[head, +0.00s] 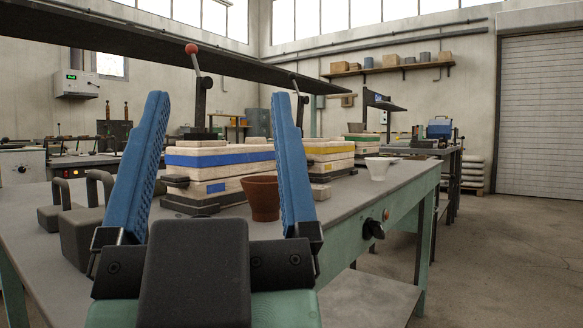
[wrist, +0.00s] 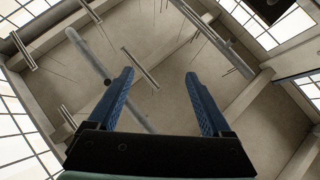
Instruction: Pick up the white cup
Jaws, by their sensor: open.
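The white cup (head: 379,168) stands upright on the workbench (head: 340,202), near its right edge, in the head view. My gripper (head: 217,112) is in the foreground of the head view with its two blue fingers spread wide and pointing up. It is open and empty, apart from the cup and to its left in the picture. In the wrist view my gripper (wrist: 160,85) shows both blue fingers against the ceiling, with nothing between them. The cup does not show in the wrist view.
A brown cup (head: 263,198) stands on the bench between my fingers in the picture. Behind it are stacked moulds with a blue band (head: 205,160) and a yellow band (head: 328,150). Dark weights with handles (head: 88,230) sit at left. A dark beam (head: 150,40) runs overhead.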

